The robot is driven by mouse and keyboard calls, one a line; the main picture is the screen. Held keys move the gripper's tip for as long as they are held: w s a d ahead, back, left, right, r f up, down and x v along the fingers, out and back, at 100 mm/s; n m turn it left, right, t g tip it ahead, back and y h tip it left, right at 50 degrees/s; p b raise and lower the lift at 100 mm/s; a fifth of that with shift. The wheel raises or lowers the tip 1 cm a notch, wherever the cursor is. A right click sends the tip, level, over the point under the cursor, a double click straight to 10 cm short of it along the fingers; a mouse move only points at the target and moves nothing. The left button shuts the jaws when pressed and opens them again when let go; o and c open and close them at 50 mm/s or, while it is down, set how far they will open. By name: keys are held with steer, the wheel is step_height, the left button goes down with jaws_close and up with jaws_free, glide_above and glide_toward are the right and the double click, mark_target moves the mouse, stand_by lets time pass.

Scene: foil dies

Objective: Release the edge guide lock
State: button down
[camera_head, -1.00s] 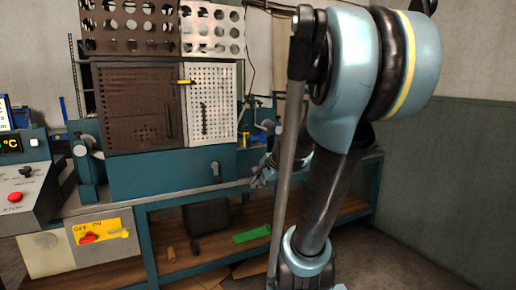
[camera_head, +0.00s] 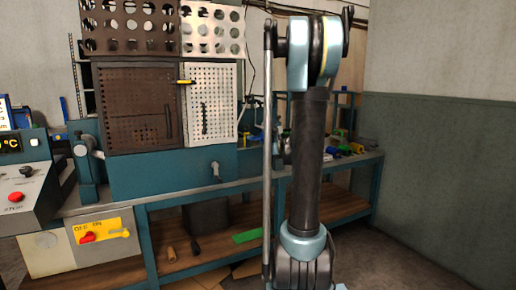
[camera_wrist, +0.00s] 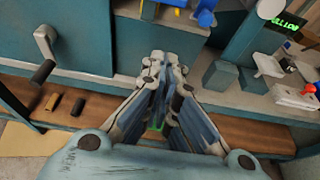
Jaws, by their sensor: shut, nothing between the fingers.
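My gripper (camera_wrist: 165,68) is shut and empty in the wrist view, its fingertips over the front edge of the bench. In the head view my gripper is hidden behind my arm. I cannot tell for certain which part is the edge guide lock. A blue and yellow part (camera_wrist: 207,17) shows beyond the fingertips, apart from them. A small lever with a red knob (camera_wrist: 309,90) stands at the right edge of the wrist view. The teal machine (camera_head: 160,176) with perforated doors stands on the bench in the head view.
A crank handle (camera_wrist: 43,68) projects at the left of the wrist view; it also shows in the head view (camera_head: 216,171). A control box (camera_head: 28,195) stands at the left. Small coloured items (camera_head: 345,149) lie on the right bench end. The lower shelf (camera_head: 180,262) holds loose pieces.

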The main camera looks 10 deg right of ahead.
mark_target(254, 138)
steer(key=w+a, duration=0.3)
steer(key=w, duration=0.6)
steer(key=shift+r, duration=0.35)
stand_by(0.6)
steer(key=shift+a, duration=0.1)
steer(key=shift+d, duration=0.2)
